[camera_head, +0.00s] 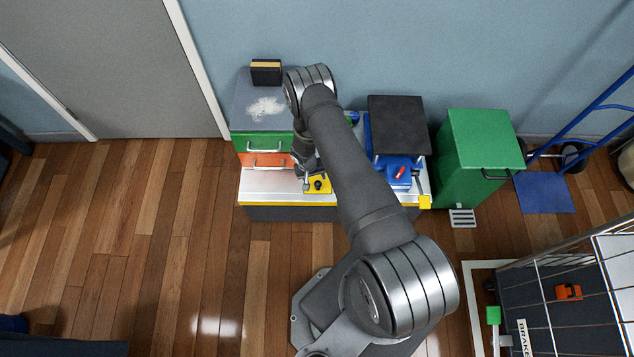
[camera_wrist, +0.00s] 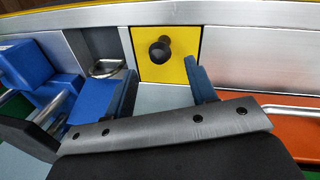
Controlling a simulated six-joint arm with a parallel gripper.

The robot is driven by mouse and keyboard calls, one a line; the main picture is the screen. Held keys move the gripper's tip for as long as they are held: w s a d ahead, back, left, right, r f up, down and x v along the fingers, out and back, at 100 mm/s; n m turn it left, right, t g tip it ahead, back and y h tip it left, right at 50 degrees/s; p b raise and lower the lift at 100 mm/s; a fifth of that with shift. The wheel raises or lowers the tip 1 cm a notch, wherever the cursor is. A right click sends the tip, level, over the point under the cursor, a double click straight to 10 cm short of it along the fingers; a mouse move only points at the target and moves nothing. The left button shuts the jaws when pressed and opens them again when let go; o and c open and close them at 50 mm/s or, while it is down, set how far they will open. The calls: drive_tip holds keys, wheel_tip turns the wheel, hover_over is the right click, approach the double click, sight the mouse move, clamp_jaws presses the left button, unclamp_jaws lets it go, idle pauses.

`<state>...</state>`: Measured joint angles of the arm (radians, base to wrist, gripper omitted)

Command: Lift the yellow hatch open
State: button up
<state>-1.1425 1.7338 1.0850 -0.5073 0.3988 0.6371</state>
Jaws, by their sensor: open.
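The yellow hatch (camera_wrist: 180,66) is a flat square plate with a round black knob (camera_wrist: 160,49) standing up from it. It lies flat in the grey metal top of the bench. In the head view the hatch (camera_head: 325,187) is near the bench's front edge, with the knob (camera_head: 318,184) on it. My gripper (camera_wrist: 160,85) is open, with its two blue fingers apart and nothing between them. In the wrist view the knob lies beyond the fingertips, roughly between them, and apart from both. In the head view my gripper (camera_head: 306,186) is just left of the knob, partly hidden by my arm.
Green (camera_head: 260,144) and orange (camera_head: 258,160) drawers with bar handles stand behind left of the hatch. A blue clamp-like device (camera_head: 397,178) with a red part stands to the right. A green bin (camera_head: 482,150) stands beside the bench. A wire cart (camera_head: 560,300) is at lower right.

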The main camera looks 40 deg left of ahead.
sight(317, 182)
drive_tip(key=shift+w+d+f, duration=0.15)
drive_tip(key=shift+w+f, duration=0.05)
drive_tip(key=shift+f, duration=1.1)
drive_tip(key=shift+w+d+f, duration=0.1)
drive_tip(key=shift+w+f, duration=0.1)
drive_tip(key=shift+f, duration=1.1)
clamp_jaws()
